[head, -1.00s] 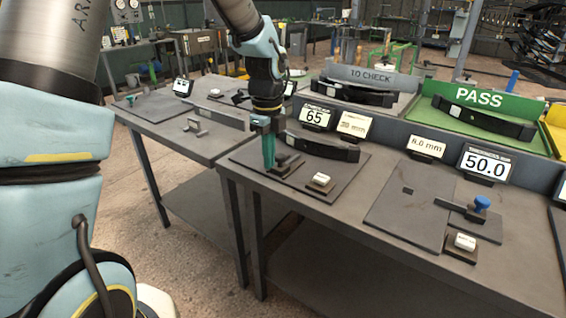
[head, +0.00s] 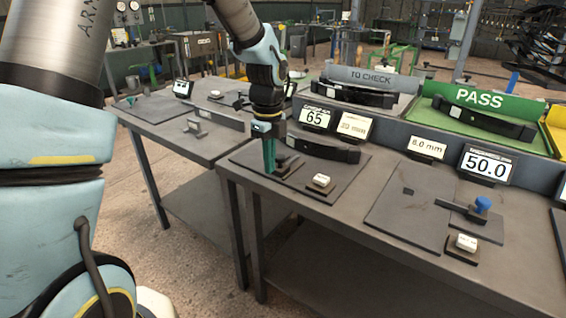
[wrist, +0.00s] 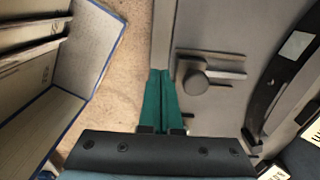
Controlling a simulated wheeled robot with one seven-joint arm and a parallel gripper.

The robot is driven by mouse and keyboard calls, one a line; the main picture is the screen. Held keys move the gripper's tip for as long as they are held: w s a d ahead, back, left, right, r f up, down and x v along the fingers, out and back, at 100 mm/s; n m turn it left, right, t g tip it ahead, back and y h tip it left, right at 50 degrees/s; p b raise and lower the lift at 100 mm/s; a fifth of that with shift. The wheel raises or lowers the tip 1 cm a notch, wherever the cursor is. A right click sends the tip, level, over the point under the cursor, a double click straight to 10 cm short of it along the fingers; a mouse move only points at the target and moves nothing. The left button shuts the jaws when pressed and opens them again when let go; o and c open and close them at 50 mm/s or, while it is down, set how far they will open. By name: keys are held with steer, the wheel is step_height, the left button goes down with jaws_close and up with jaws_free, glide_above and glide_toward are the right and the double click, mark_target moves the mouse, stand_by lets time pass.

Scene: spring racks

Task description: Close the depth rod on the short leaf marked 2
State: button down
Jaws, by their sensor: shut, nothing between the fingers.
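My gripper (head: 270,168) points down at the left edge of a dark mat on the near bench. Its green fingers are shut together and empty; they also show in the wrist view (wrist: 161,75). Just right of them is a small dark fixture (head: 287,163) with a round knob (wrist: 193,84) on a bar, apart from the fingers in the wrist view. I take it for the depth rod's stand. A dark curved leaf (head: 322,149) lies behind it, with a pale label (wrist: 295,45). The label's mark is too small to read.
A small block with a white top (head: 321,182) sits on the mat's right. A display reading 65 (head: 315,117) stands behind the leaf. A second mat with a blue-knobbed fixture (head: 482,204) is further right. A green PASS tray (head: 480,120) is at the back.

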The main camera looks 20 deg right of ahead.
mark_target(282, 155)
steer(key=shift+w+d, duration=0.1)
steer(key=shift+d, duration=0.05)
steer(key=shift+w+d+p, duration=0.2)
steer(key=shift+w+d, duration=0.1)
steer(key=shift+d, duration=0.25)
steer(key=shift+w+d+p, duration=0.2)
steer(key=shift+w+d, duration=0.05)
steer(key=shift+d, duration=0.25)
steer(key=shift+w+d, duration=0.1)
steer(key=shift+d, duration=0.1)
steer(key=shift+w+d+p, duration=0.35)
steer(key=shift+w+d, duration=0.1)
steer(key=shift+d, duration=0.3)
steer(key=shift+w+d+r, duration=0.1)
steer(key=shift+w+d, duration=0.05)
steer(key=shift+d, duration=0.1)
steer(key=shift+a+p, duration=0.1)
steer(key=shift+p, duration=0.2)
stand_by(0.5)
steer(key=shift+r, duration=0.1)
steer(key=shift+a+r+p, duration=0.1)
steer(key=shift+r+p, duration=3)
steer(key=shift+r, duration=0.25)
